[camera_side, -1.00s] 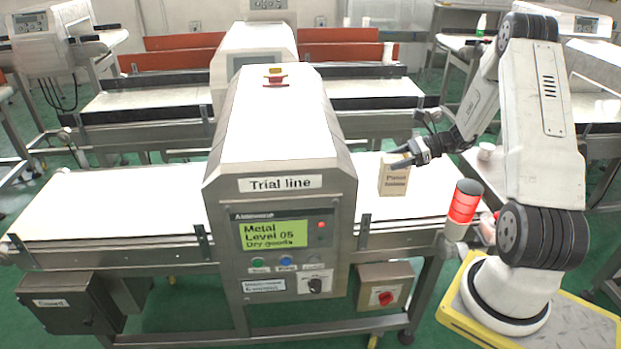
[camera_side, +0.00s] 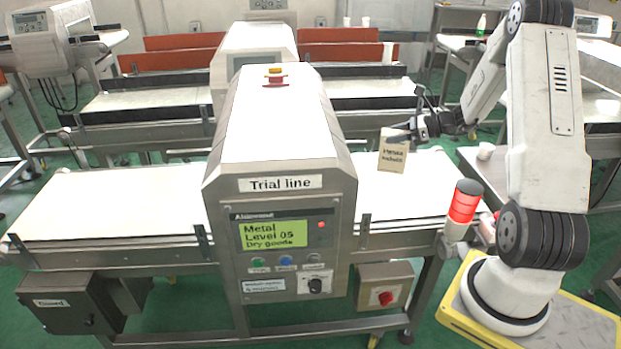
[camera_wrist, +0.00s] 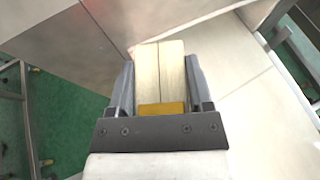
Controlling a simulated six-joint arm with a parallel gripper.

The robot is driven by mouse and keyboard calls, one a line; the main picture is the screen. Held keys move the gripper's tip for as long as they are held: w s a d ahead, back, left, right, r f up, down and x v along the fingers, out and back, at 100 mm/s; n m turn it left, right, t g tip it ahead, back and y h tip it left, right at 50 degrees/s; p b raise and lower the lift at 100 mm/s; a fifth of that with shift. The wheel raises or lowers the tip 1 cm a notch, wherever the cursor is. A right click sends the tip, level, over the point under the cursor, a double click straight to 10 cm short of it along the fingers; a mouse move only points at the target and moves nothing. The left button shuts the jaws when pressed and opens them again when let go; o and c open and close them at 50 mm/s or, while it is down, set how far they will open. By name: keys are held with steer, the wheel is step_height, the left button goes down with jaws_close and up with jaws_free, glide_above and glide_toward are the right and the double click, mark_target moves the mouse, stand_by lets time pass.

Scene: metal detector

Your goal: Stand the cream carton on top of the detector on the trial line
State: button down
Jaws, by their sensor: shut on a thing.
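The cream carton (camera_side: 393,155) is upright with a slight tilt, held above the belt to the right of the detector. It also shows in the wrist view (camera_wrist: 160,72), between the two fingers. My gripper (camera_side: 398,138) is shut on the upper part of the carton; in the wrist view its fingers (camera_wrist: 162,90) press on both sides. The detector (camera_side: 278,125), labelled "Trial line", stands over the conveyor left of the carton.
The white conveyor belt (camera_side: 110,205) runs through the detector and is clear on the left. A red-lit beacon (camera_side: 464,205) stands at the right front. A second detector (camera_side: 253,50) and line stand behind. A white cup (camera_side: 486,150) sits at the right.

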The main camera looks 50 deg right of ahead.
steer(key=s+d+r+m+g+h, duration=0.1)
steer(key=s+d+r+m+h, duration=0.1)
steer(key=r+m+h, duration=0.4)
steer(key=s+d+r+m+g+h, duration=0.1)
steer(key=s+r+m+h, duration=0.2)
steer(key=r+m+h, duration=0.4)
steer(key=shift+s+d+r+h, duration=0.3)
steer(key=shift+r+h, duration=0.5)
steer(key=shift+r, duration=3.2)
steer(key=shift+w+f, duration=0.1)
steer(key=shift+f, duration=0.05)
step_height(320, 180, down, 26)
steer(key=d+n+t+y, duration=0.1)
steer(key=n+t+y, duration=0.1)
steer(key=n+y, duration=0.1)
steer(key=shift+d+r, duration=0.2)
steer(key=shift+d, duration=0.2)
steer(key=shift+w+y, duration=0.15)
steer(key=shift+y, duration=0.25)
